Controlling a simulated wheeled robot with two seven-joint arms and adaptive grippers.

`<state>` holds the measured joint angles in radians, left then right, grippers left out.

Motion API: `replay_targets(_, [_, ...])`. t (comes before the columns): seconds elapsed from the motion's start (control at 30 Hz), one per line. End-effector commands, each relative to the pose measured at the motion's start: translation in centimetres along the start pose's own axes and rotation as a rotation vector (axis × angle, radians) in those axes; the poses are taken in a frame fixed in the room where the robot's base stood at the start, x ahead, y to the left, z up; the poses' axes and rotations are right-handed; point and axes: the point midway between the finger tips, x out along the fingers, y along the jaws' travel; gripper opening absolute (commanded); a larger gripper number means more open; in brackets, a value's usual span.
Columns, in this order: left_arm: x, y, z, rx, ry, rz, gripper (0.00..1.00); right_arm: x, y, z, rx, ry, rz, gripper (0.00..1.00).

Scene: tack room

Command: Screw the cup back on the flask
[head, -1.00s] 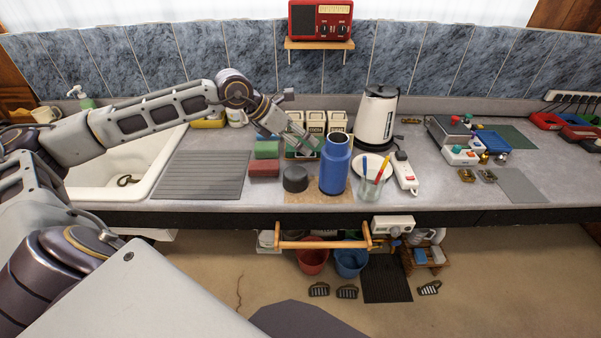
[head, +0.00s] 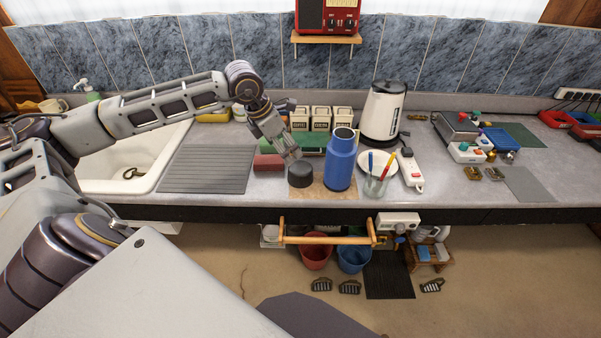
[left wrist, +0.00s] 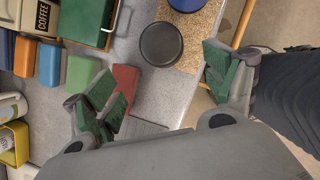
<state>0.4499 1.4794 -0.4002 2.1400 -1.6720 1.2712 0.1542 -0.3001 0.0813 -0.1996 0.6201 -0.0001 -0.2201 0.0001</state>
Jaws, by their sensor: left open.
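The blue flask (head: 341,160) stands upright on a cork mat (head: 322,190) near the counter's front edge. The dark grey cup (head: 300,174) sits on the counter just left of the flask, at the mat's left edge. In the left wrist view the cup (left wrist: 161,43) shows as a dark round disc beyond and between my fingers, with part of the blue flask (left wrist: 188,4) at the top edge. My left gripper (head: 291,157) is open and empty, above and slightly behind the cup, not touching it. My right gripper is not in view.
A red block (head: 268,162) lies left of the cup, with coffee canisters (head: 320,118) behind. A wooden rail (head: 325,239) runs below the counter front.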

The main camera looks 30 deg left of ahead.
Motion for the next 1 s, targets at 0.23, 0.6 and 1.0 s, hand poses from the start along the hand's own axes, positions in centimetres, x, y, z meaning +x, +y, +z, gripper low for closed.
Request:
replay_targets(0.23, [0.5, 0.0, 0.1, 0.0, -0.001, -0.002, 0.85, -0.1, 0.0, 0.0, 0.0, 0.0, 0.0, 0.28])
replay_targets(0.6, [3.8, -0.1, 0.1, -0.001, -0.001, -0.004, 0.85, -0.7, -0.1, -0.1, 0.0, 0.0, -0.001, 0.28])
replay_targets(1.0, [7.6, -0.1, 0.1, -0.001, -0.002, -0.003, 0.85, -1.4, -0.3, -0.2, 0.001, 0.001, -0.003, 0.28])
